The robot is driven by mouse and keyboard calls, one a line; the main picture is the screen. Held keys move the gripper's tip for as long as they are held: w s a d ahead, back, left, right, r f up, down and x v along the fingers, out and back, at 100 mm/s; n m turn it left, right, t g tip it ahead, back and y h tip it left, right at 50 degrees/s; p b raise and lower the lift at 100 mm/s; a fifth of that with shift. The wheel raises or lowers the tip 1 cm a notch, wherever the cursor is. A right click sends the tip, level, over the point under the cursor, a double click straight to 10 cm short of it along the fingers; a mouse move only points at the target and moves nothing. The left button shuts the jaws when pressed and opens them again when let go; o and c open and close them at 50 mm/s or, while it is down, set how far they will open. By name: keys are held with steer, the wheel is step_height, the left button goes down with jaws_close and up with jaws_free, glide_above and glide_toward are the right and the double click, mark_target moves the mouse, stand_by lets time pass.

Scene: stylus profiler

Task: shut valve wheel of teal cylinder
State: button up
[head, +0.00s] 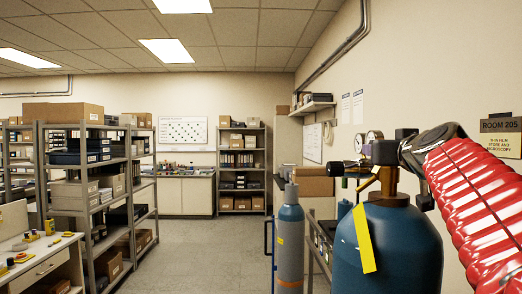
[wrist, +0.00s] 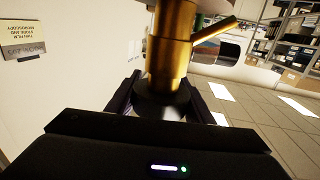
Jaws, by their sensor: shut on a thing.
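The large teal cylinder (head: 388,250) stands upright at the right of the head view, with a yellow tag (head: 363,238) hanging on its front. A brass valve (head: 388,182) rises from its neck. My gripper (head: 388,152) is at the valve's top, where it largely hides the wheel in the head view. In the wrist view the brass valve body (wrist: 170,55) ends in a dark round valve wheel (wrist: 163,106). My gripper (wrist: 163,98) has one finger on each side of the wheel and is shut on it. How far the wheel is turned cannot be seen.
A slimmer grey-blue cylinder (head: 290,245) stands left of the teal one. Gauges (head: 373,137) are near the valve. The wall with a room sign (head: 501,126) is close on the right. Shelving (head: 88,165) lines the left; the floor (head: 205,255) between is clear.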

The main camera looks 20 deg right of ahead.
steer(key=shift+f+m+g+h, duration=0.1)
steer(key=shift+m+g+h, duration=0.2)
steer(key=shift+h, duration=0.1)
steer(key=o, duration=1)
steer(key=shift+o, duration=0.2)
steer(key=shift+r, duration=0.2)
step_height(320, 180, up, 10)
steer(key=shift+f, duration=0.15)
